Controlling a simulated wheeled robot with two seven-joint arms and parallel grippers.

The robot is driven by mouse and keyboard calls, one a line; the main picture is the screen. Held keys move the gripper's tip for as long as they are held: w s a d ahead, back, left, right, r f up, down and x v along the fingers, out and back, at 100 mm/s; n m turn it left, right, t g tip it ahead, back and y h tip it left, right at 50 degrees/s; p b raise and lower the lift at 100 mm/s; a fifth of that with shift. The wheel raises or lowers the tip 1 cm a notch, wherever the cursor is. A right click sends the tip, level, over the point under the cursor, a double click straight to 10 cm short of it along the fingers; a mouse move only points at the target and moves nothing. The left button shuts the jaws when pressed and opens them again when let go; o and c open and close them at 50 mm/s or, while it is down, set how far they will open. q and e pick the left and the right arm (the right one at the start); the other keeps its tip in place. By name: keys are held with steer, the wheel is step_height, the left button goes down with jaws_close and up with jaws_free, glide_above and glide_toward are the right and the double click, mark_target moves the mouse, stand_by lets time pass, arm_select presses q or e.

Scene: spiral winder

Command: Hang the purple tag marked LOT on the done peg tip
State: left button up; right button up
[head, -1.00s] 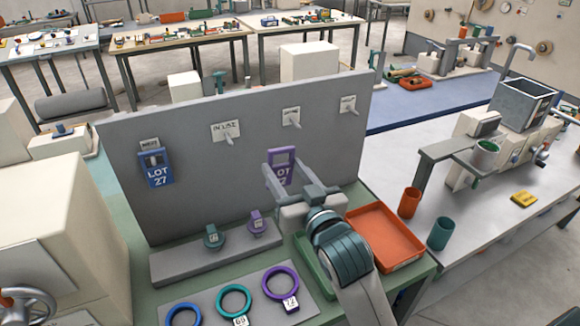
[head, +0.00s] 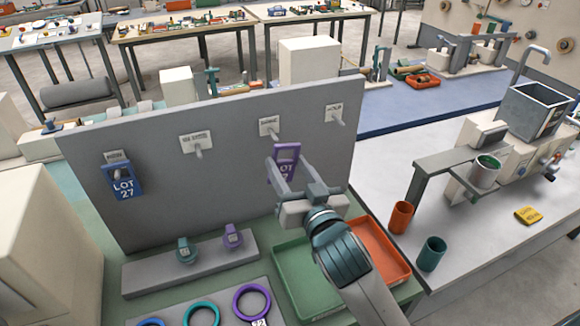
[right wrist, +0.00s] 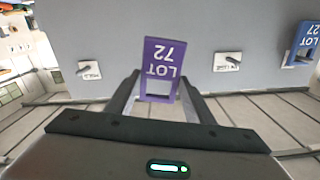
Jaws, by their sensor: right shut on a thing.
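The purple tag (head: 287,152) marked LOT is held out in front of the grey upright board. In the right wrist view the tag (right wrist: 163,56) appears upside down and reads LOT 72, between the fingertips (right wrist: 160,88). The done peg (head: 271,131) sticks out under its label, just above and left of the tag in the head view. The tag's open window is at its top, and it appears apart from the peg. In the right wrist view the done peg is hidden, probably behind the tag. My left gripper is out of view.
A blue LOT 27 tag (head: 124,183) hangs on the leftmost peg. The in-use peg (head: 198,150) and hold peg (head: 338,119) are bare. Below are a grey ledge (head: 150,277) with two small tagged items, a green tray (head: 300,275) and an orange tray (head: 385,255).

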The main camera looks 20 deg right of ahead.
steer(key=shift+w+d, duration=0.1)
steer(key=shift+w, duration=0.2)
steer(key=shift+w, duration=0.1)
steer(key=shift+w+f+b, duration=0.15)
steer(key=shift+w+b, duration=0.35)
steer(key=shift+w, duration=0.35)
steer(key=shift+w+a+f+b, duration=0.15)
steer(key=shift+w+b, duration=0.25)
steer(key=shift+w, duration=0.8)
steer(key=shift+w+f+b, duration=0.25)
steer(key=shift+w+b, duration=0.15)
steer(key=shift+w, duration=0.85)
steer(key=shift+w+a+f+b, duration=0.15)
steer(key=shift+w+b, duration=0.25)
steer(key=shift+w, duration=0.8)
steer(key=shift+d+f, duration=0.1)
steer(key=shift+f, duration=0.05)
steer(key=o, duration=1.2)
steer(key=shift+c, duration=0.2)
